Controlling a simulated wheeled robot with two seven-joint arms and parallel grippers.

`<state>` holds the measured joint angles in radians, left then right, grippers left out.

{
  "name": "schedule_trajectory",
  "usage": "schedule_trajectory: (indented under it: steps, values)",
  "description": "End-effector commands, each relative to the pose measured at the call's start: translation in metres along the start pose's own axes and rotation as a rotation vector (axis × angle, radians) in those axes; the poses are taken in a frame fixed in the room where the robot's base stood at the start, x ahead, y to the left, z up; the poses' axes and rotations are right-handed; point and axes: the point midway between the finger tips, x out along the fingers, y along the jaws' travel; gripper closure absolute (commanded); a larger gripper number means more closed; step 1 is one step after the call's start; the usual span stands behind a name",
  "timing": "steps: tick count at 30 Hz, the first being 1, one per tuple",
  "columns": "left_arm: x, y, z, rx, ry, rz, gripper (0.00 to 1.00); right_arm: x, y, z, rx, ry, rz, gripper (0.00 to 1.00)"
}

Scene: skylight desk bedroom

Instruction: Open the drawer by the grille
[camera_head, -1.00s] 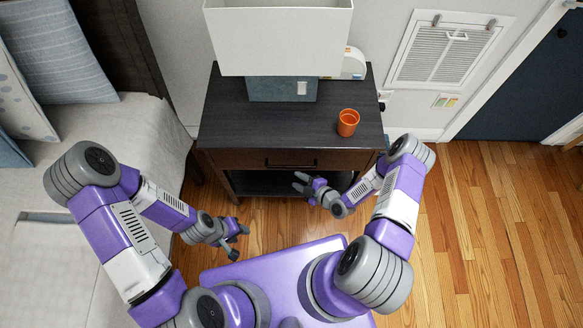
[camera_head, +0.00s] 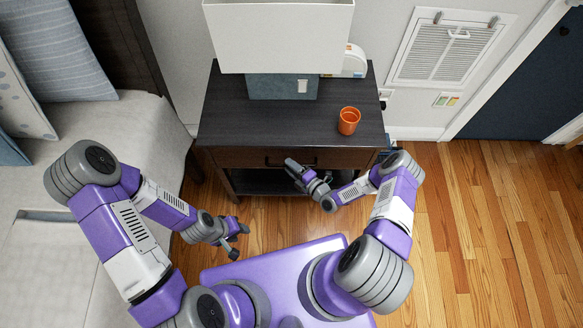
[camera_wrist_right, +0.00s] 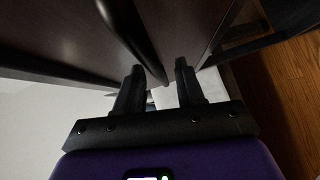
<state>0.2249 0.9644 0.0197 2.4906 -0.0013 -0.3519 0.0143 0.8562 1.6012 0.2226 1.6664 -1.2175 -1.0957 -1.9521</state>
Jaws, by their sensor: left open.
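The dark brown drawer (camera_head: 240,158) is in the front of the nightstand, below its black top, and looks closed. The wall grille (camera_head: 445,52) is to the right of the nightstand. The drawer's dark bar handle (camera_head: 273,161) is partly covered by my right gripper (camera_head: 292,167). In the right wrist view the handle (camera_wrist_right: 125,30) runs down toward the gap between the open fingers (camera_wrist_right: 158,68). I cannot tell whether they touch it. My left gripper (camera_head: 241,240) is open and empty above the floor, in front of the nightstand's left side.
An orange cup (camera_head: 348,121) and a lamp with a white shade (camera_head: 280,40) stand on the nightstand (camera_head: 225,115). A bed (camera_head: 110,130) is close on the left. The wooden floor (camera_head: 490,230) on the right is clear.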

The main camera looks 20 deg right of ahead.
Motion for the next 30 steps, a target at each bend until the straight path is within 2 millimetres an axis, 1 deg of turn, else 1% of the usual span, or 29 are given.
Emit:
schedule_trajectory:
  steps: [7, 12, 14, 15, 25, 30]
  values:
    - [-0.0001, 0.0001, 0.0, 0.0, 0.0, 0.0, 0.57, 0.001, 0.0002, -0.0002, 0.001, 0.0, -0.001, 0.62]
    - [-0.0001, 0.0001, 0.0, 0.0, 0.0, 0.0, 0.57, 0.0009, 0.0003, -0.0001, 0.001, 0.0, -0.001, 0.88]
    - [-0.0001, 0.0001, 0.0, 0.0, 0.0, 0.0, 0.57, 0.0008, 0.0003, -0.0001, 0.001, 0.0, -0.001, 0.97]
    - [-0.0001, 0.0001, 0.0, 0.0, 0.0, 0.0, 0.57, 0.0008, 0.0003, -0.0001, 0.001, 0.0, 0.0, 1.0]
    - [0.0001, 0.0, 0.0, 0.0, 0.0, 0.0, 0.57, 0.0013, 0.0003, -0.0006, 0.0, 0.002, 0.0, 1.0]
    - [0.0023, -0.0008, -0.0001, 0.0, 0.0, 0.0, 0.57, 0.0087, -0.0004, -0.0085, -0.002, 0.019, -0.003, 1.0]
